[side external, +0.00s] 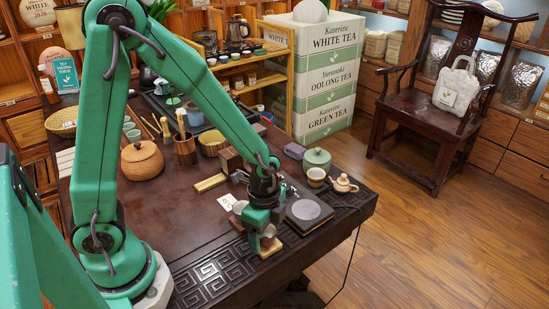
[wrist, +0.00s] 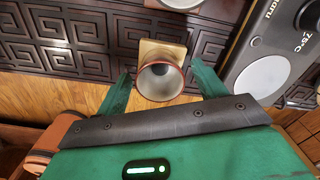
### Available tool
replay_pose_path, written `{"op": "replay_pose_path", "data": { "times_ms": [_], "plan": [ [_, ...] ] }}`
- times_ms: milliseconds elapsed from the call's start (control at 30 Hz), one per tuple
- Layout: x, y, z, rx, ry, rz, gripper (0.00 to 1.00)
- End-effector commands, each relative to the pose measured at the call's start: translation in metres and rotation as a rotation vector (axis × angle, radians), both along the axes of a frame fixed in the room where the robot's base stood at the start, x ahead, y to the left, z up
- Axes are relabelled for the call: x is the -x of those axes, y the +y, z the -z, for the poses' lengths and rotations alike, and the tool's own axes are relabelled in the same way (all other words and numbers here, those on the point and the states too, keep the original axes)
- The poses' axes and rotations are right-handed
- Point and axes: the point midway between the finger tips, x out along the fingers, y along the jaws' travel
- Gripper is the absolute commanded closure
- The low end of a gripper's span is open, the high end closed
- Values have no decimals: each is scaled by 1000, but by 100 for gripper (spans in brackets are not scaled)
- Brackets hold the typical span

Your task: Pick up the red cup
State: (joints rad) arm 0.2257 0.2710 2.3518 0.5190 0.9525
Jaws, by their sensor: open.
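A cup with a reddish-brown rim and a grey inside (wrist: 160,82) stands on a small square wooden coaster (wrist: 150,48) in the wrist view. My gripper (wrist: 162,84) is open, with one green finger on each side of the cup and a visible gap to both. In the side view my gripper (side external: 262,238) points down over the wooden coaster (side external: 270,250) near the table's front edge. The cup is mostly hidden there by the fingers. A second pale cup with a reddish rim shows at the top edge of the wrist view (wrist: 181,3).
A dark scale with a round grey plate (wrist: 262,66) stands right of the cup. It also shows in the side view (side external: 306,210). A small teapot (side external: 344,184), a pale cup (side external: 316,176) and a green lidded pot (side external: 317,159) stand behind it. The table (side external: 190,225) is clear to the left.

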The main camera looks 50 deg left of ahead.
Motion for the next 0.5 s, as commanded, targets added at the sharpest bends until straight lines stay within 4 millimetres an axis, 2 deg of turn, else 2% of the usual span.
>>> {"op": "replay_pose_path", "data": {
  "times_ms": [67, 300, 500],
  "plan": [
    [0, 0, 0, 0, 0, 0, 32],
    [0, 0, 0, 0, 0, 0, 78],
    [0, 0, 0, 0, 0, 0, 78]
  ]
}}
